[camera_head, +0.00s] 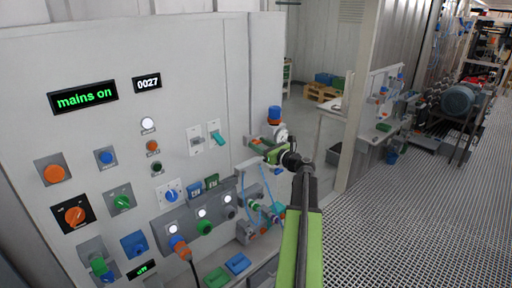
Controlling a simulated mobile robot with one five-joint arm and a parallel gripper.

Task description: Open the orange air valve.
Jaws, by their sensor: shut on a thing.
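My gripper (272,151) reaches out past the right edge of the grey panel, its green fingers at the small air fittings there. It is shut on a small part with orange on it, which I take for the orange air valve (262,141). The fingers hide most of this part, so its turn position cannot be told. A round white gauge (281,135) sits just above and right of the fingers. A blue cap with an orange band (274,114) stands above the gauge. A teal part (253,147) shows left of the fingers.
The grey panel (180,90) on the left carries several knobs, lamps and a green "mains on" display (83,96). Blue hoses and fittings (262,207) stand below my gripper. A pale post (357,100) is to the right. The grating floor (430,215) is open at right.

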